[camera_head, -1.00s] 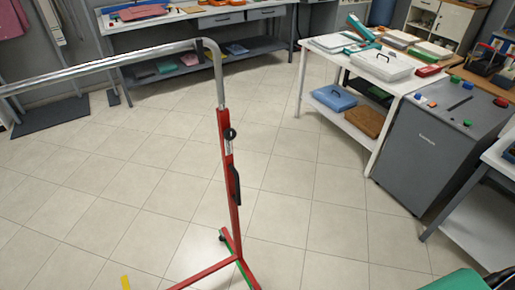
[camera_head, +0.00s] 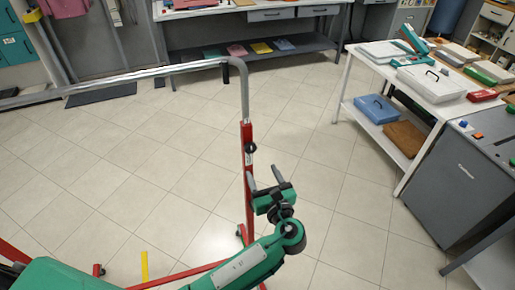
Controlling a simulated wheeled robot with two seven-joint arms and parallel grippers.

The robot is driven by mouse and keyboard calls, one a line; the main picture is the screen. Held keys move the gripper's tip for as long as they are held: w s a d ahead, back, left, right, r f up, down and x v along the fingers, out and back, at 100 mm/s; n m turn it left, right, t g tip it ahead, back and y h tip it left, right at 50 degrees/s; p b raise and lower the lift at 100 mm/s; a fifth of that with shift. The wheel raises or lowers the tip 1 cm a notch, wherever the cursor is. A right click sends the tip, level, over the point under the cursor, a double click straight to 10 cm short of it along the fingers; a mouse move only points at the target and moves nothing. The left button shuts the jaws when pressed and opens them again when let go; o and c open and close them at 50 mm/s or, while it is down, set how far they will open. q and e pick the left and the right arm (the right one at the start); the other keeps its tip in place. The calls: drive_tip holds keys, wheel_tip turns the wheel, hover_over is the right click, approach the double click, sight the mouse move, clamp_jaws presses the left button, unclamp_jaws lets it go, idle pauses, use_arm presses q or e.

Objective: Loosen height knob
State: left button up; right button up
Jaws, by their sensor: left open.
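A garment rack stands in front of me. It has a red upright post (camera_head: 246,133) and a grey metal top rail (camera_head: 150,75) that bends down into it. A small black round knob (camera_head: 250,147) sits on the upper part of the post. My left gripper (camera_head: 263,174) is open and empty, with its two fingers pointing up, just below the knob. It overlaps the post in the picture; I cannot tell if it touches it. The wrist hides part of the lower post. My right gripper is not in view.
A white table (camera_head: 437,105) with cases and a lower shelf stands at the right, beside a grey cabinet (camera_head: 455,185). A bench (camera_head: 240,50) with a lower shelf is at the back. Red rack legs (camera_head: 175,277) and a yellow floor strip (camera_head: 144,266) lie low.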

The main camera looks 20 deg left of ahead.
sight(251, 150)
use_arm(q)
drive_tip(key=p+x, duration=0.2)
drive_tip(key=x, duration=0.7)
drive_tip(key=shift+w+a+p, duration=0.15)
drive_tip(key=shift+w+p, duration=0.05)
drive_tip(key=shift+p, duration=0.2)
drive_tip(key=shift+w+a+f, duration=0.1)
drive_tip(key=shift+w+a, duration=0.15)
drive_tip(key=shift+w, duration=0.1)
drive_tip(key=c, duration=1)
